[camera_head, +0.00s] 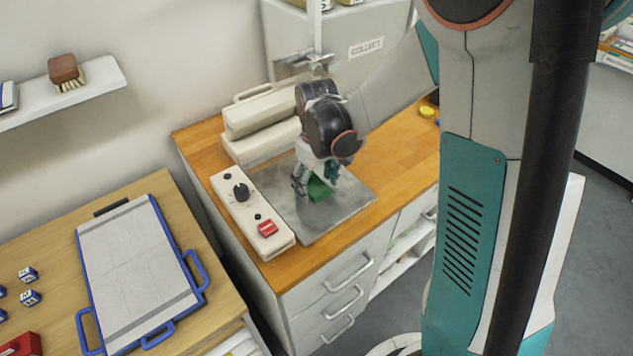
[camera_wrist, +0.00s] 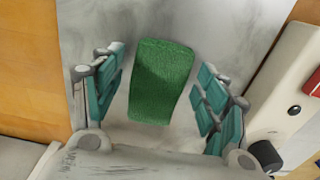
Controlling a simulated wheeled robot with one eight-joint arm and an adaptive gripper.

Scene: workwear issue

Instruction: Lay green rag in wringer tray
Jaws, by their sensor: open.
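The green rag (camera_wrist: 162,82), a folded oblong block, lies on a grey metal plate (camera_wrist: 225,25) on the wooden counter. My gripper (camera_wrist: 160,78) is open above it, with one finger on each side of the rag and a gap on both sides. In the head view my gripper (camera_head: 314,180) hides part of the rag (camera_head: 319,190), and the plate (camera_head: 345,203) shows around it. A blue-framed tray (camera_head: 184,266) with handles and a grey-white surface lies on the table at the left. I cannot tell for sure which is the wringer tray.
A white control box (camera_head: 236,208) with a black knob and red switch borders the plate's left side. A cream roller-like housing (camera_head: 262,112) stands behind. Blue-and-white cubes (camera_head: 31,297) and a red object (camera_head: 22,345) lie left of the blue tray. A brush (camera_head: 66,73) sits on the wall shelf.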

